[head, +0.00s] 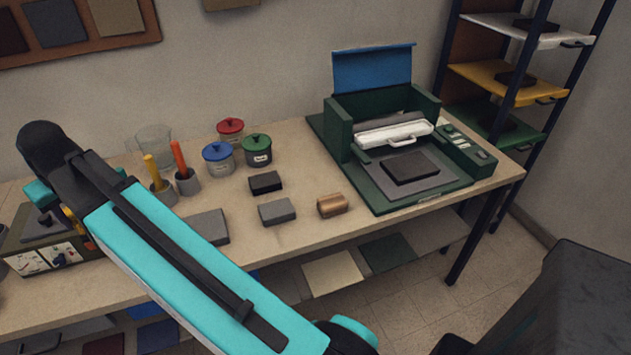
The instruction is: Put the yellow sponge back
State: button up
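I cannot make out a yellow sponge for certain. A small yellow piece (72,215) shows at the left, partly hidden by my teal and black arm. I cannot tell whether it is the sponge or part of the olive box beside it. My gripper (43,222) seems to be the dark part below my wrist, at or above that box. Its fingers are too small and hidden to tell whether they are open or hold anything.
The olive box (28,262) stands on the workbench (330,160). Lidded pots (218,160), cups with a yellow and an orange handle (186,180), grey blocks (277,212) and a brown block (332,205) stand mid-bench. A green press (345,150) fills the right end. A shelf rack (500,75) stands behind.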

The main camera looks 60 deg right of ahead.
jog(key=s+d+f, duration=0.1)
jog(key=s+d, duration=0.1)
jog(key=d, duration=0.9)
jog(key=s+d+f, duration=0.2)
jog(key=s+d, duration=0.1)
jog(key=d, duration=0.9)
jog(key=s+d+f, duration=0.1)
jog(key=s+d, duration=0.1)
jog(key=d, duration=0.9)
jog(key=s+d+f+n+b, duration=0.1)
jog(key=s+d+f, duration=0.2)
jog(key=s+d, duration=1.9)
jog(key=d, duration=0.3)
jog(key=shift+s+f+n+y, duration=0.15)
jog(key=shift+s+n+y, duration=0.1)
jog(key=shift+n+y, duration=0.15)
jog(key=shift+f, duration=0.1)
jog(key=shift+f+p, duration=0.75)
jog(key=shift+f, duration=2.3)
jog(key=shift+f+p, duration=0.5)
jog(key=shift+f, duration=1.35)
